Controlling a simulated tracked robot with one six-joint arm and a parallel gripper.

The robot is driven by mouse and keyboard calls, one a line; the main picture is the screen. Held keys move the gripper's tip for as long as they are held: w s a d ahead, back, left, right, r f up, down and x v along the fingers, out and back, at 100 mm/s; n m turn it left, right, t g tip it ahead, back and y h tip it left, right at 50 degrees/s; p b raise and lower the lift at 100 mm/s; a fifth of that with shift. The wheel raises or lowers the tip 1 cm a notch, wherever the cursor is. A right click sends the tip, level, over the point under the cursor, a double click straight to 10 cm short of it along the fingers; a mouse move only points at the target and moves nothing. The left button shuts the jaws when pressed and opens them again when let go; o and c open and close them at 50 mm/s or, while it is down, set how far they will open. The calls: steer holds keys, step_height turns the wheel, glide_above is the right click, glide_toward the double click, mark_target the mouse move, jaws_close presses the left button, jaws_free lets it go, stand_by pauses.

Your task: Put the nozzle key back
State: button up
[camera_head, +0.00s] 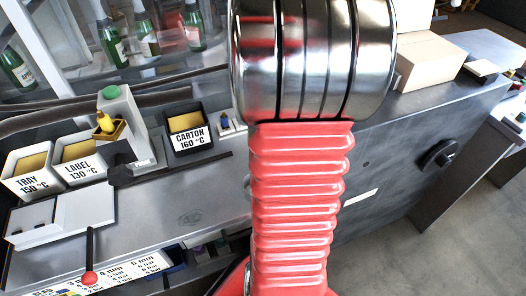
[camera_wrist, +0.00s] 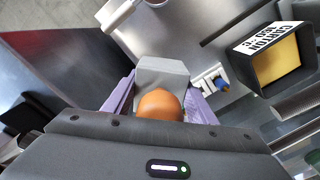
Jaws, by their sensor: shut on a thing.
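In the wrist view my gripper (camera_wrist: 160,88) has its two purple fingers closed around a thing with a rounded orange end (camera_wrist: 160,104). A pale grey block (camera_wrist: 163,73) shows just beyond the orange end, between the fingers. I take the held thing to be the nozzle key; its far end is hidden. A small white holder with a blue piece (camera_wrist: 220,84) stands on the metal top to the right of the fingers, apart from them. It also shows in the head view (camera_head: 228,124). My gripper is hidden in the head view behind my red arm.
The black CARTON bin (camera_head: 187,120) stands beside the small holder and shows in the wrist view (camera_wrist: 262,78). Further left are the LABEL bin (camera_head: 80,176), TRAY bin (camera_head: 28,188) and a green-topped device (camera_head: 119,105).

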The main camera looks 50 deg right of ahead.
steer(key=shift+a+f, duration=0.15)
steer(key=shift+f, duration=2.1)
steer(key=shift+s+f, duration=0.1)
steer(key=shift+f, duration=3.05)
steer(key=shift+f, duration=1.85)
steer(key=o, duration=1.2)
steer(key=shift+f, duration=0.1)
steer(key=shift+o, duration=0.2)
